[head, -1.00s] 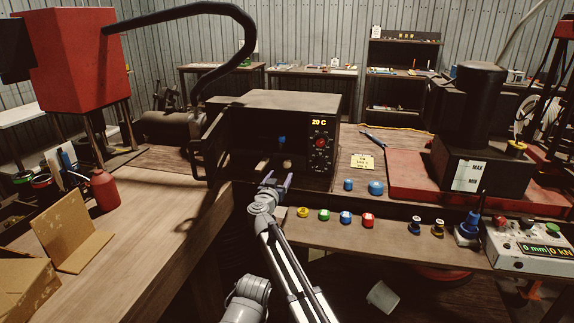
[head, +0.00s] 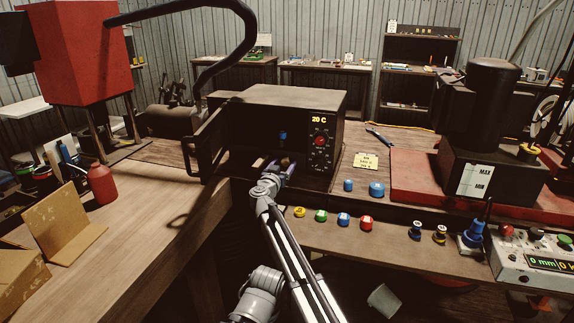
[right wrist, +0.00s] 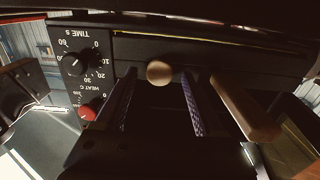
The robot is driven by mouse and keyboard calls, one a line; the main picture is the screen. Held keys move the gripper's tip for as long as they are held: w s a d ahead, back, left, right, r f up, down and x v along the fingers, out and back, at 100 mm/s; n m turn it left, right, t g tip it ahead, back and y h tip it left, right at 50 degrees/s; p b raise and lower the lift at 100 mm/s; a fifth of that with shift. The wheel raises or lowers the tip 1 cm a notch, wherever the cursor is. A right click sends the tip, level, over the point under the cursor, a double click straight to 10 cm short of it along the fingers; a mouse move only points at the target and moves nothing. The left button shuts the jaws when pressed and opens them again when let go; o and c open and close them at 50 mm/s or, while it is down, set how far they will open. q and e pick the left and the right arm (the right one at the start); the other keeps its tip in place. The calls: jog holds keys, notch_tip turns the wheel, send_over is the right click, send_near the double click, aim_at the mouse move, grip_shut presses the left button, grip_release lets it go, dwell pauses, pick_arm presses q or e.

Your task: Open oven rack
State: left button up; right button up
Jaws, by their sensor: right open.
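The oven (head: 290,98) is a black box with a "20 C" display, a red knob and a dark open cavity. Its framed door (head: 205,142) stands swung open to the left. A small blue piece (head: 283,135) shows inside the cavity. Low at the front is a round wooden knob (head: 285,161), partly hidden by my right gripper (head: 275,172). In the right wrist view the round knob (right wrist: 159,73) lies between the open fingertips of my right gripper (right wrist: 158,80), with gaps at both sides. A second wooden handle (right wrist: 245,108) is beside the right finger. My left gripper is not in view.
Blue caps (head: 376,190) and a yellow note (head: 366,161) lie right of the oven. A red bottle (head: 101,184) stands on the left bench. The dark press (head: 490,150) is at the right.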

jog(key=shift+c, duration=0.3)
grip_shut()
dwell(1.0)
